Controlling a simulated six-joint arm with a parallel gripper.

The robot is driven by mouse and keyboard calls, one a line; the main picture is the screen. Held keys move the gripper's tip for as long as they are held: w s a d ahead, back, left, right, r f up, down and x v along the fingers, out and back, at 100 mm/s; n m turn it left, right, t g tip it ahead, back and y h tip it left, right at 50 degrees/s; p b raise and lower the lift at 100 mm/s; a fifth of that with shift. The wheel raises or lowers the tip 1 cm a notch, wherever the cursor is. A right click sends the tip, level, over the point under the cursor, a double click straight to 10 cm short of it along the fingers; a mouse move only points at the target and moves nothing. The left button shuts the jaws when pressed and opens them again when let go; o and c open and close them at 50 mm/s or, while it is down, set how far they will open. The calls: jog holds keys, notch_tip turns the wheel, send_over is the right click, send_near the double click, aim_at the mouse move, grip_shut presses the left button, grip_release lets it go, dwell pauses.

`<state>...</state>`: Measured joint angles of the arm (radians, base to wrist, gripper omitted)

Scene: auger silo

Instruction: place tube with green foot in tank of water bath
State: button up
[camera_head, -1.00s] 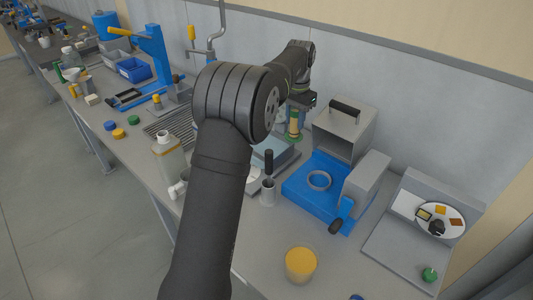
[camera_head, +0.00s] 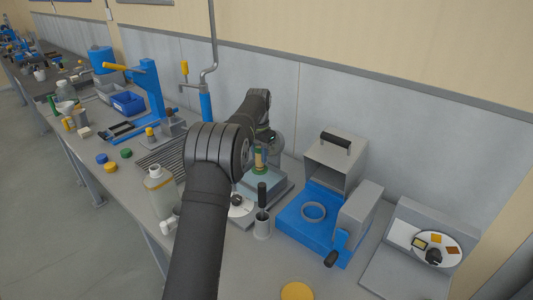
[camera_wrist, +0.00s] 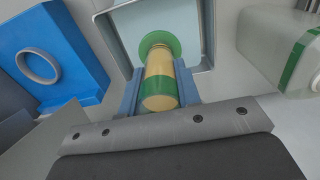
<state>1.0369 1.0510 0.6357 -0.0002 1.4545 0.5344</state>
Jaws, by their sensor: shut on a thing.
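The amber tube (camera_wrist: 158,85) has a green band and a wide green foot (camera_wrist: 160,44). My gripper (camera_wrist: 160,78) is shut on it, with one blue-grey finger on each side. The foot lies over the pale blue inside of the water bath's square tank, whose light rim (camera_wrist: 118,48) shows around it. In the head view the tube (camera_head: 259,160) stands roughly upright over the water bath (camera_head: 281,189), foot down. I cannot tell whether the foot touches the tank floor. My arm hides part of the bath's left side.
A blue device with a ring (camera_head: 314,212) and a grey box with a black handle (camera_head: 336,160) stand right of the bath. A grey cup with a black-handled tool (camera_head: 262,226) is in front. A pale container with a green stripe (camera_wrist: 287,52) is close right in the wrist view.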

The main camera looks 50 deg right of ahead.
aim_at(259, 165)
jog(key=shift+w+f, duration=0.1)
jog(key=shift+f, duration=1.95)
jog(key=shift+f, duration=0.6)
jog(key=o, duration=1.1)
jog(key=shift+c, duration=0.2)
notch_tip(259, 165, up, 13)
